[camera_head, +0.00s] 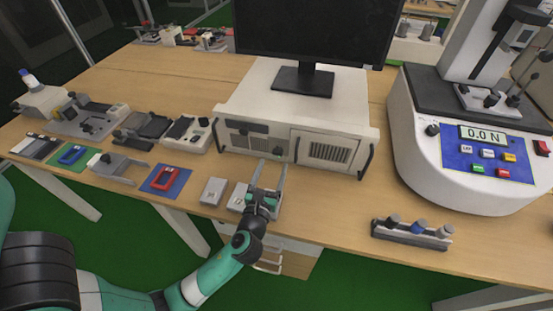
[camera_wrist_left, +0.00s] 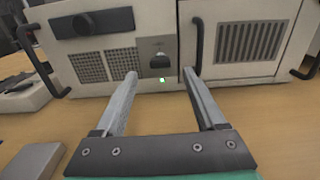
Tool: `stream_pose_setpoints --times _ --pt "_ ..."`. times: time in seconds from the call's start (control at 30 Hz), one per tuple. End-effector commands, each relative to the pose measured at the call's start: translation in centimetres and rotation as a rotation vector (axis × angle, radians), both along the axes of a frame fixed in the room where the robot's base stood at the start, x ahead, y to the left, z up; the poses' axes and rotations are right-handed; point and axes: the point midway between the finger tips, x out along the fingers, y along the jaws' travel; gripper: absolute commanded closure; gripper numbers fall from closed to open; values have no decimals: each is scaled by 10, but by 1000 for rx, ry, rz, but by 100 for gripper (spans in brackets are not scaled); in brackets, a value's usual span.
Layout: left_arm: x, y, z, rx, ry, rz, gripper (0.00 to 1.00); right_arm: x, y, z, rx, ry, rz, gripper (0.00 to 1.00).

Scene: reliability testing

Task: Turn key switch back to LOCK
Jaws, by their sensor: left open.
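The key switch (camera_wrist_left: 160,61) sits on a grey plate on the front of the white computer case (camera_wrist_left: 110,42). Its dark key sticks out, and a small green light glows just below it. I cannot read its position marks. In the head view the case (camera_head: 345,108) stands mid-table, and the switch area is small, behind my fingers. My left gripper (camera_head: 270,170) is open and empty, in front of the case. In the left wrist view its two fingertips (camera_wrist_left: 161,75) lie on either side of the switch, apart from the key. My right gripper is not in view.
A monitor (camera_head: 305,82) stands on the case. Case handles (camera_head: 366,160) stick out at the front. A force tester (camera_head: 470,175) stands right, with a rack of small parts (camera_head: 411,233) before it. Small grey boxes (camera_head: 213,191) and a red device (camera_head: 164,179) lie left of my gripper.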

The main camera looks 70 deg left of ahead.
Motion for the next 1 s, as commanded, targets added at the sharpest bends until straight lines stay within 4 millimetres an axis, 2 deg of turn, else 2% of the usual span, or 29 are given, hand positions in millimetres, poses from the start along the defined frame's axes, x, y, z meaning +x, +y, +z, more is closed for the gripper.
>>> stream_pose_setpoints --times 0.1,0.23,0.6,1.0 --pt "16 21 -2 0 -3 3 28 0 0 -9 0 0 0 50" --pt "28 34 -2 1 -1 0 28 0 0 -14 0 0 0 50" --pt "33 41 0 0 1 -2 29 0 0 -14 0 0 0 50" --pt "33 40 0 -1 1 -2 100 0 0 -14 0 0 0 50"
